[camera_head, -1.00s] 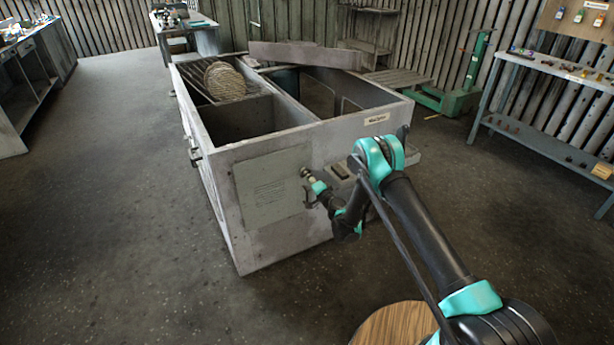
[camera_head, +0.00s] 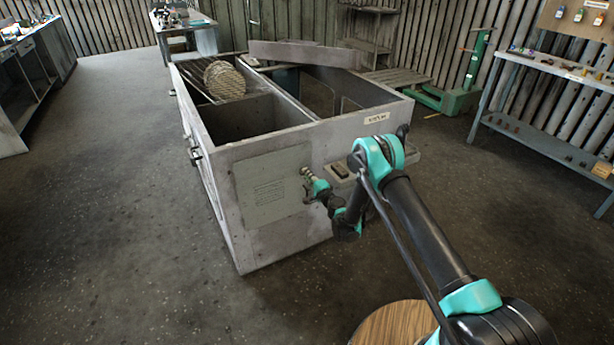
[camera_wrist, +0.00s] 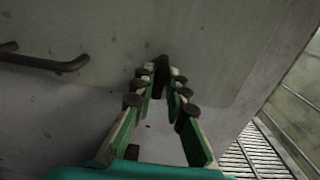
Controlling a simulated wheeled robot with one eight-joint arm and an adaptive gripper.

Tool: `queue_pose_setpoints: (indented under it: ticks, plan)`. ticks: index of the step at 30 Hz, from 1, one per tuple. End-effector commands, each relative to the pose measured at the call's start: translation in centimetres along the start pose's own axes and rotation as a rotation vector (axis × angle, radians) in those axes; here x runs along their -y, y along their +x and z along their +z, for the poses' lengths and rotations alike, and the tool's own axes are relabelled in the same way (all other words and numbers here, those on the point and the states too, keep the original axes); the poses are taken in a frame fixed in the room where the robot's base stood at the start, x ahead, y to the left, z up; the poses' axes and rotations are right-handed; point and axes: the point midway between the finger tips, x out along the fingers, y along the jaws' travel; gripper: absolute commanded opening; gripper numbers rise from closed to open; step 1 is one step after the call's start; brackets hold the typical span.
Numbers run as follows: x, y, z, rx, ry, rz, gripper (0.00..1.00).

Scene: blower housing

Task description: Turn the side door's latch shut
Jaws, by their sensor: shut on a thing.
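The side door (camera_head: 268,188) is a pale grey flat panel with faint printed lines, lying against the near end wall of the blower housing. The latch is a small dark piece (camera_wrist: 161,65) between my fingertips at the panel in the wrist view. My gripper (camera_wrist: 160,80) is shut on it, its green fingers and dark pads closing around it from both sides. In the head view my gripper (camera_head: 308,176) is at the door's right edge. The fingers hide most of the latch, so its exact angle cannot be told.
The open-topped grey housing (camera_head: 240,120) holds a round coiled part (camera_head: 223,80). A dark bar handle (camera_wrist: 45,62) lies left of my fingers in the wrist view. A ledge (camera_head: 343,170) juts out near my arm. The floor at left is clear.

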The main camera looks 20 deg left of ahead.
Motion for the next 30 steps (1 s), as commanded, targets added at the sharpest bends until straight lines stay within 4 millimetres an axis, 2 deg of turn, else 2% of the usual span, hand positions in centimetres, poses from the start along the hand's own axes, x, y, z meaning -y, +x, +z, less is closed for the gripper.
queue_pose_setpoints:
  ticks: [9, 10, 14, 24, 30]
  plan:
    - [0.0, 0.0, 0.0, -0.001, 0.007, 0.000, 0.00]
    - [0.0, 0.0, 0.0, -0.001, 0.007, 0.000, 0.17]
    - [0.0, 0.0, 0.0, 0.000, 0.007, 0.000, 0.31]
    - [0.3, 0.0, 0.0, 0.000, 0.007, 0.000, 0.31]
    - [2.5, 0.0, 0.0, 0.000, 0.007, 0.000, 0.31]
